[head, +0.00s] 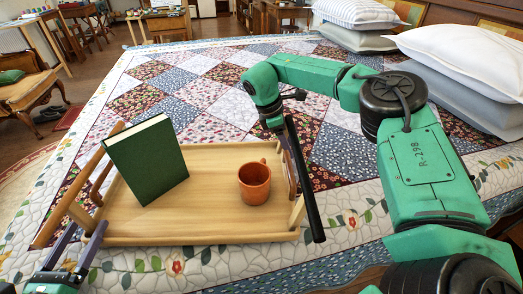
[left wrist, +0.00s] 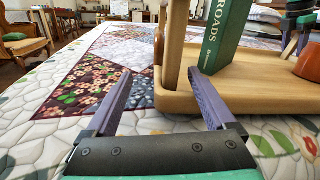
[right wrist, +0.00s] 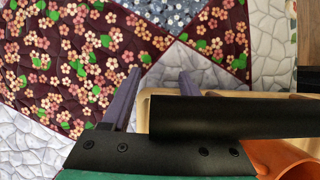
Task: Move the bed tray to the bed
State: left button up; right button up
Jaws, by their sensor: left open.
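The bed tray (head: 215,215) is pale wood with raised end supports. It rests on the quilted bed (head: 130,265). A dark green book (head: 147,160) stands tilted on its left half and an orange mug (head: 255,182) stands on its right half. My left gripper (left wrist: 160,76) is open and empty beside the tray's near left corner; the tray (left wrist: 178,103) is close to its right finger. My right gripper (right wrist: 159,77) is at the tray's right end, fingers apart. A black bar (right wrist: 235,117) partly hides its right finger, and contact with the tray is unclear.
White and grey pillows (head: 455,60) are stacked at the bed's right side. A wooden chair (head: 28,88) with a green cushion stands left of the bed. Tables and chairs fill the back of the room. The quilt beyond the tray is clear.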

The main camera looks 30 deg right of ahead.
pick_arm(q)
jog(key=v, duration=0.5)
jog(key=shift+s+d+r, duration=0.15)
jog(key=shift+s+d, duration=0.05)
pick_arm(e)
jog(key=shift+s, duration=0.1)
pick_arm(q)
jog(key=shift+r, duration=0.1)
pick_arm(e)
jog(key=o, duration=0.4)
pick_arm(q)
jog(key=shift+d, duration=0.1)
pick_arm(e)
jog(key=shift+o, duration=0.2)
pick_arm(q)
jog(key=shift+r, duration=0.1)
pick_arm(e)
jog(key=v, duration=1.2)
jog(key=shift+a, duration=0.15)
pick_arm(q)
jog(key=shift+r, duration=0.15)
